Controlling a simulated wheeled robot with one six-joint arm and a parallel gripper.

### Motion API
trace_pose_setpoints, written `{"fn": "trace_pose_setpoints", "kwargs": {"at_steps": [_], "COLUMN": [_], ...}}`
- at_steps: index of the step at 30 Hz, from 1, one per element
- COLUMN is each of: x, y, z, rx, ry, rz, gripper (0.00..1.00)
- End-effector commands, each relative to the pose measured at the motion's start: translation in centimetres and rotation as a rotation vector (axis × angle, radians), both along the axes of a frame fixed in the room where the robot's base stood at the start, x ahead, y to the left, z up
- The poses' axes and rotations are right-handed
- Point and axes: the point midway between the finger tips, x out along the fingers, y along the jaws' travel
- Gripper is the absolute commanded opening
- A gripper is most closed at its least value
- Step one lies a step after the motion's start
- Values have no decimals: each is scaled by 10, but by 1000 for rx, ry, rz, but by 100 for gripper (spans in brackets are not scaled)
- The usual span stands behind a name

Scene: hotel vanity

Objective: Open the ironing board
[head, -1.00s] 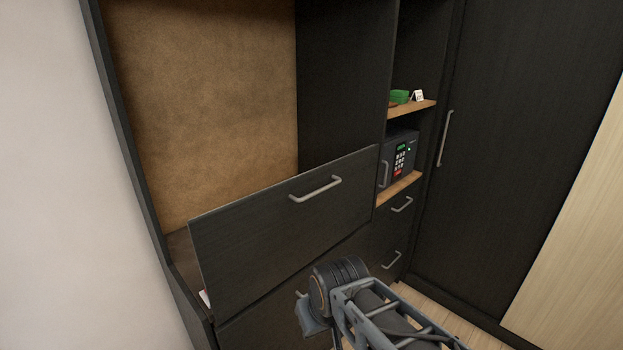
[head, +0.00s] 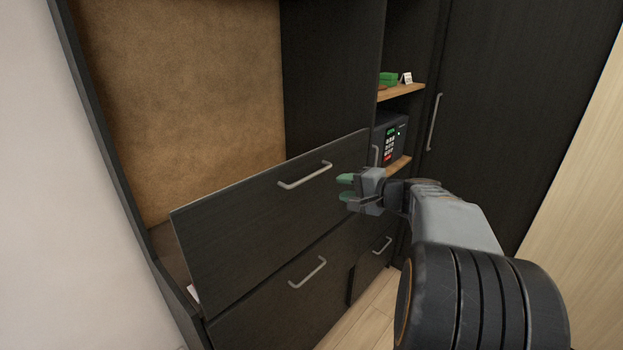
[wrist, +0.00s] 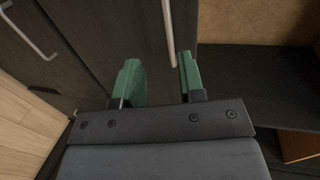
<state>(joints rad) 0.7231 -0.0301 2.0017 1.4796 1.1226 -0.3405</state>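No shape that I can clearly tell as an ironing board shows. The dark upper front panel (head: 260,225) of the low cabinet stands out from the cabinet body, with a silver bar handle (head: 305,175). My gripper (head: 346,188) is at the right of this panel, beside the handle and apart from it in the head view. Its green fingers are open and empty. In the wrist view the gripper (wrist: 160,80) faces the dark fronts, with the end of a bar handle (wrist: 168,35) beyond the gap between the fingers.
A lower front with its own handle (head: 308,272) is below. To the right are a safe (head: 392,138), a shelf (head: 402,92) with a green item, and a tall door with a handle (head: 434,122). A pale wall (head: 50,200) bounds the left. Some wood floor (head: 365,312) is clear.

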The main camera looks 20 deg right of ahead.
Motion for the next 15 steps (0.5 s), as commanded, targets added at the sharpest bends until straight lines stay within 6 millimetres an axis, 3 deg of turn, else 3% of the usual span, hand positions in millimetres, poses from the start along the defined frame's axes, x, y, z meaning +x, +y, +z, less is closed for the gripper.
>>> {"fn": "trace_pose_setpoints", "kwargs": {"at_steps": [4, 15], "x": [12, 74], "y": [-9, 19], "z": [4, -9], "rx": [28, 31], "ry": [-33, -33], "rz": [-30, -31], "gripper": [36, 36]}}
